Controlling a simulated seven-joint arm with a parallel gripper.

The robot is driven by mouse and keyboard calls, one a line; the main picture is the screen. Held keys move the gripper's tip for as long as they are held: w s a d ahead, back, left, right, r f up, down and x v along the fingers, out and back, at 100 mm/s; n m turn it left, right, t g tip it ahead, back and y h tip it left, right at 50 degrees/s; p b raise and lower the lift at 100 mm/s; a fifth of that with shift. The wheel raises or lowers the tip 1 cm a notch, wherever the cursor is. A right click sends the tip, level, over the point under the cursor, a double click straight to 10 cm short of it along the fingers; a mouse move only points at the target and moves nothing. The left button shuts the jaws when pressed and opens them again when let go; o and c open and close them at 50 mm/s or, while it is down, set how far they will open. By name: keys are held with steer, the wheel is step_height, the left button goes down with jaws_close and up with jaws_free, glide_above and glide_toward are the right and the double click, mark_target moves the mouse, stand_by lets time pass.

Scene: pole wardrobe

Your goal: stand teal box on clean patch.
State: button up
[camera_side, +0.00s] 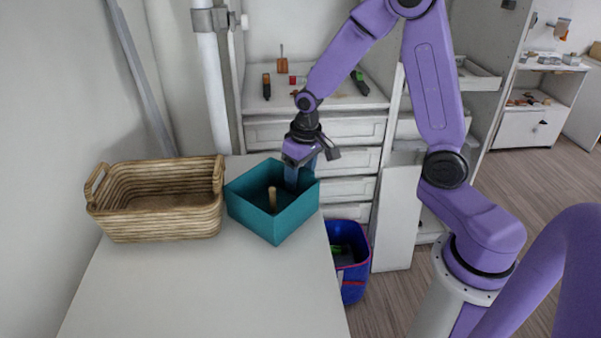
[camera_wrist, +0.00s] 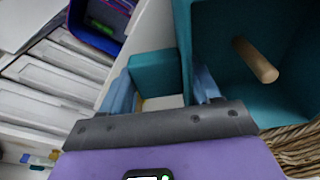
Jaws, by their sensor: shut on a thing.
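The teal box (camera_side: 277,224) is open-topped and upright at the far right of the white table (camera_side: 200,290), with a short wooden peg (camera_side: 272,200) standing up inside. I cannot tell whether the box rests on the table or hangs just above it. My gripper (camera_side: 292,180) points down at the box's far right side and is shut on a teal part of it. In the wrist view the fingers flank that teal part (camera_wrist: 156,72), and the box's inside with the peg (camera_wrist: 256,60) shows at right. No separately marked clean patch can be made out.
A woven basket (camera_side: 165,227) stands close to the left of the box. A blue bin (camera_side: 352,284) is on the floor past the table's right edge. White drawers (camera_side: 350,160) stand behind. The table's front is bare.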

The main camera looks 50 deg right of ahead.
steer(key=shift+f, duration=0.2)
steer(key=o, duration=1.2)
steer(key=shift+c, duration=0.2)
steer(key=shift+r, duration=0.1)
step_height(320, 180, up, 12)
steer(key=s, duration=0.2)
steer(key=s+a+f+n, duration=0.1)
steer(key=s+a+n, duration=0.2)
steer(key=s+n, duration=0.3)
steer(key=s+a+f+n+g, duration=0.1)
steer(key=s+n, duration=0.5)
steer(key=s, duration=1.1)
steer(key=shift+s+a+f+n, duration=0.3)
steer(key=shift+a+f, duration=0.3)
steer(key=shift+a, duration=0.35)
steer(key=shift+w, duration=0.1)
